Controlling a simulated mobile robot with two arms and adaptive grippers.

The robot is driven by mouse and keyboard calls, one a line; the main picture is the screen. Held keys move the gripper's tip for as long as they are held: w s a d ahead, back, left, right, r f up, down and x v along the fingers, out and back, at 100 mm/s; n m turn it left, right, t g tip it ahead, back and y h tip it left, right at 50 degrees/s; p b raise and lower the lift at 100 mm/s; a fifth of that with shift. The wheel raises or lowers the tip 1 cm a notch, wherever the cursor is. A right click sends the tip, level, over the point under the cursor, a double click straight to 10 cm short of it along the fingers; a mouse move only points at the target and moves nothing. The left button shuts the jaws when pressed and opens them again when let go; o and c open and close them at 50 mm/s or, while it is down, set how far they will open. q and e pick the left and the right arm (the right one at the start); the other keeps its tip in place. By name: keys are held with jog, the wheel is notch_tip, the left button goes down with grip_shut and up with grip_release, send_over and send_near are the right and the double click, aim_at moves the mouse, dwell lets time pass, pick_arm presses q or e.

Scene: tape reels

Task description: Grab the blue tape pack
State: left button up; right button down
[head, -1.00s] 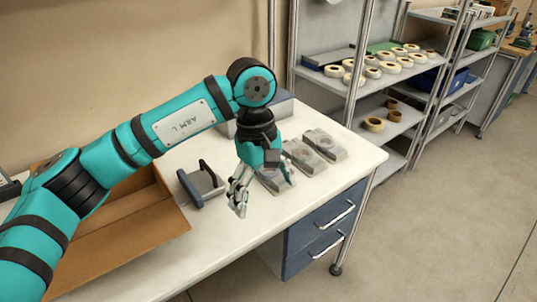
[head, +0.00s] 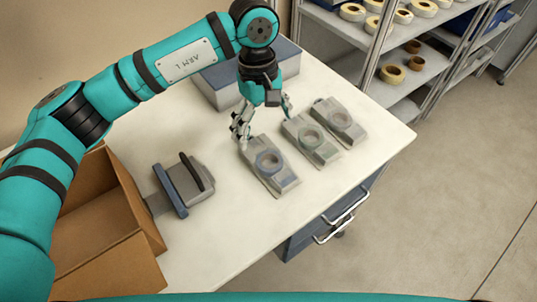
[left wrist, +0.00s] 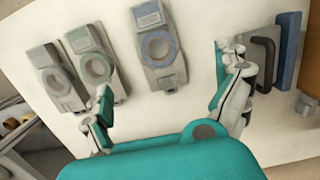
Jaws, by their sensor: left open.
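The blue tape pack (head: 268,161), a grey clear pack with a bluish ring, lies flat on the white table as the nearest of three in the head view. In the left wrist view the blue tape pack (left wrist: 161,48) lies ahead, between the spread fingers. My left gripper (head: 262,116) is open and empty just behind the pack in the head view, apart from it as far as I can tell. Its fingers also show in the left wrist view (left wrist: 166,80). My right gripper is not in view.
A greenish pack (head: 313,140) and a grey pack (head: 341,121) lie to the right. A tape dispenser with a dark handle (head: 184,185) and an open cardboard box (head: 150,225) are at left. A blue-grey box (head: 222,82) stands behind. Shelves with tape rolls are beyond.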

aim_at(267, 158)
pick_arm(q)
notch_tip(267, 158, down, 4)
jog(key=shift+s+d+r+p, duration=0.1)
jog(key=shift+s+p, duration=0.05)
jog(key=shift+p, duration=0.3)
notch_tip(267, 158, down, 4)
jog(key=shift+d+r+p, duration=0.1)
jog(key=shift+r+p, duration=0.15)
jog(key=shift+p, duration=0.15)
jog(key=shift+f+p, duration=0.35)
jog(key=shift+f, duration=0.05)
notch_tip(267, 158, down, 4)
jog(key=shift+r+p, duration=0.2)
jog(key=shift+p, duration=0.5)
jog(key=shift+f, duration=0.35)
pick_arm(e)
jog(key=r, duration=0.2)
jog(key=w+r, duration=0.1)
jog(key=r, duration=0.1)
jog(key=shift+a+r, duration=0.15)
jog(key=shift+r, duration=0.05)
pick_arm(q)
jog(key=shift+c, duration=0.3)
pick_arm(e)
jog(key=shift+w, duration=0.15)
